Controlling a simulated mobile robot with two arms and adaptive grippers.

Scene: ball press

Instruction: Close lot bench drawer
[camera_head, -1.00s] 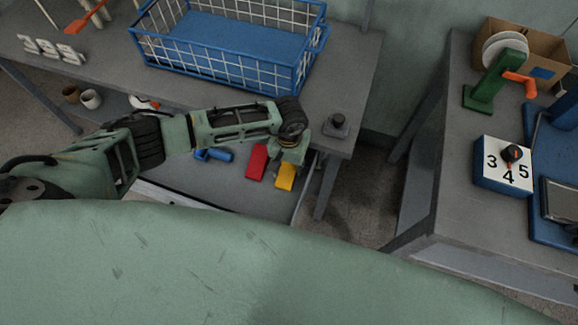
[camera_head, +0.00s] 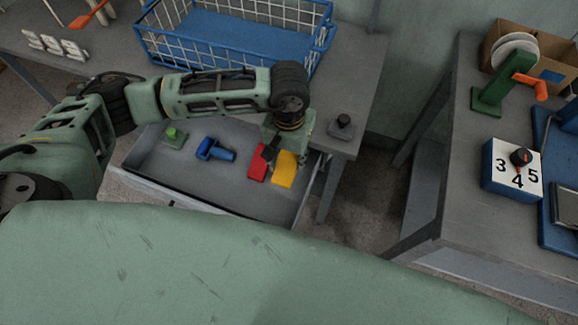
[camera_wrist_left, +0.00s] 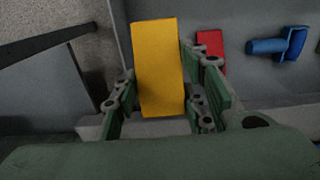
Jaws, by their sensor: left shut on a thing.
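The lot bench drawer (camera_head: 190,180) stands pulled out below the grey bench. Inside it lie a green piece with a bright green knob (camera_head: 173,135), a blue piece (camera_head: 214,150), a red block (camera_head: 257,167) and a yellow block (camera_head: 284,172). My left gripper (camera_head: 272,152) reaches down into the drawer's right end. In the left wrist view, the yellow block (camera_wrist_left: 158,65) lies between its two fingers, and the gripper is shut on it. The finger contact is partly hidden in the head view. My right gripper is out of view.
A blue wire basket (camera_head: 230,45) and a small dark knobbed piece (camera_head: 344,124) stand on the bench (camera_head: 365,95). A second bench at right carries a numbered dial box (camera_head: 512,168), a green stand (camera_head: 492,90) and a cardboard box (camera_head: 552,55). A gap separates the benches.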

